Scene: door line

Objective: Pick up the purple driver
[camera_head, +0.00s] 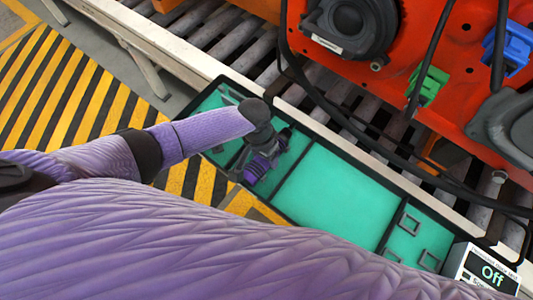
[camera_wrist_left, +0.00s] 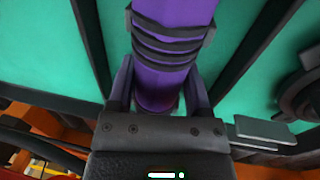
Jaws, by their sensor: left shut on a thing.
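The purple driver (camera_head: 257,167) sits at the teal tray in the head view, with my left gripper (camera_head: 266,143) right over it. In the left wrist view the driver (camera_wrist_left: 172,60) is a purple cylinder with dark ribbed bands, running up out of the picture. My left gripper (camera_wrist_left: 160,88) has one finger on each side of it and is shut on it. Whether the driver touches the tray floor is unclear. The lower end of the driver is hidden by the gripper body. My right gripper is not in view.
The teal tray (camera_head: 325,203) has dark rims and dividers; its middle compartment is empty. Small grey brackets (camera_head: 408,222) lie at its right. A red door panel (camera_head: 455,60) with cables overhangs the roller conveyor (camera_head: 245,50). An "Off" display (camera_head: 484,270) stands lower right.

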